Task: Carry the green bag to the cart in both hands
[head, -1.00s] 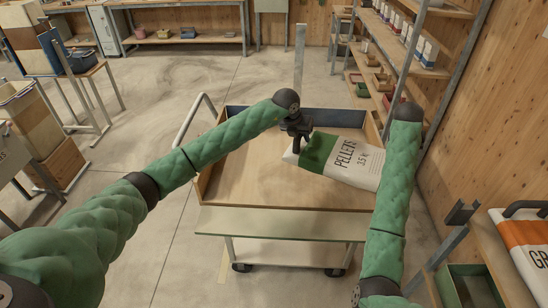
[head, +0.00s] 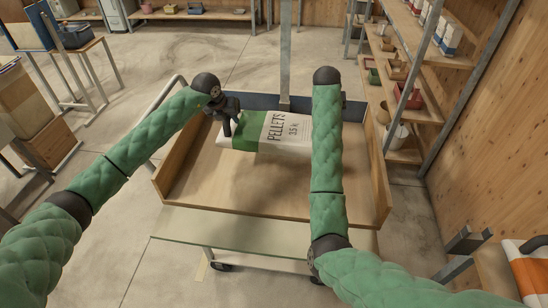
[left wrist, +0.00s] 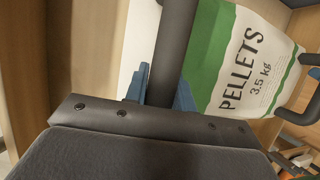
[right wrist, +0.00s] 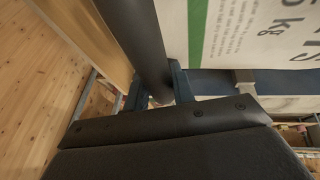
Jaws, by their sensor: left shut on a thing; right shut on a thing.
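The green and white bag (head: 262,132), printed PELLETS, is held over the bed of the wooden-sided cart (head: 225,190), toward its far side. A soft shadow lies on the bed in front of it. My left gripper (head: 228,120) is at the bag's left, green end. In the left wrist view its blue fingertips (left wrist: 160,92) are shut on a dark bar-shaped handle, with the bag (left wrist: 250,70) beside it. My right gripper is hidden behind my right arm in the head view. In the right wrist view its fingertips (right wrist: 153,95) are shut on a similar dark handle beside the bag (right wrist: 240,35).
The cart has a push rail (head: 165,92) at its left and a pale ledge (head: 240,232) at its near side. A metal post (head: 285,50) rises behind it. Shelves (head: 400,60) stand at right. An orange and white bag (head: 530,275) is at the right edge.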

